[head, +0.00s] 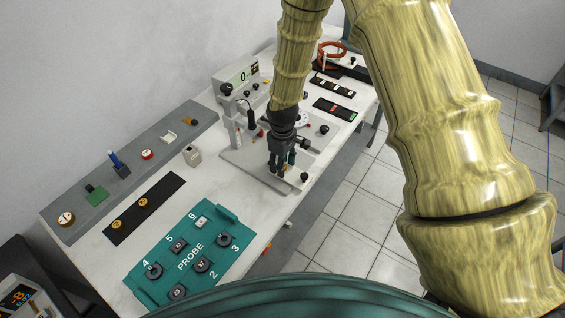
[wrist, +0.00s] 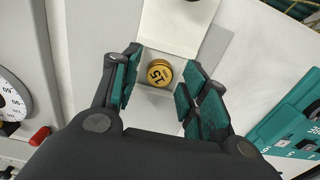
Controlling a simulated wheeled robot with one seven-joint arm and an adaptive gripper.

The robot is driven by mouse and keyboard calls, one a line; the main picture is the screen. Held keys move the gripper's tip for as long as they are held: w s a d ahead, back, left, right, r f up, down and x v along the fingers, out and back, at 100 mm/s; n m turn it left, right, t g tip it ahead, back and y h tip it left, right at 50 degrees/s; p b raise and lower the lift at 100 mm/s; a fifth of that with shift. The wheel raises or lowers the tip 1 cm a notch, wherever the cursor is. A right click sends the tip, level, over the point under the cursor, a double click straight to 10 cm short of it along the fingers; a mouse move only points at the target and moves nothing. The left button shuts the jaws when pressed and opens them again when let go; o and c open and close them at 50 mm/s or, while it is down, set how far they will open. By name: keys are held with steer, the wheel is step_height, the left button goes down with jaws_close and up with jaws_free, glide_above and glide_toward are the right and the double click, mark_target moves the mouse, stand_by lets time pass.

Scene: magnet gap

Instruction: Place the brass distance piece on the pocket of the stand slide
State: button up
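A brass distance piece marked 15 (wrist: 159,73) lies flat in the wrist view, on a light grey seat that looks like the pocket of the stand slide (wrist: 158,93). My gripper (head: 278,174) is low over the stand (head: 247,163) in the head view. In the wrist view its teal-padded fingers stand open on both sides of the brass piece, with a visible gap on each side. In the head view the fingers hide most of the slide and the piece. I cannot tell exactly how the piece sits in the pocket.
A black strip (head: 128,214) holds two other brass pieces. A teal PROBE board (head: 190,238) with several round parts lies near the front edge. A grey rack (head: 88,208) and a meter box (head: 238,84) stand along the wall.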

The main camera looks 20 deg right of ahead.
steer(key=shift+r+p, duration=0.3)
steer(key=shift+r, duration=0.35)
step_height(320, 180, up, 12)
steer(key=b, duration=0.4)
stand_by(1.3)
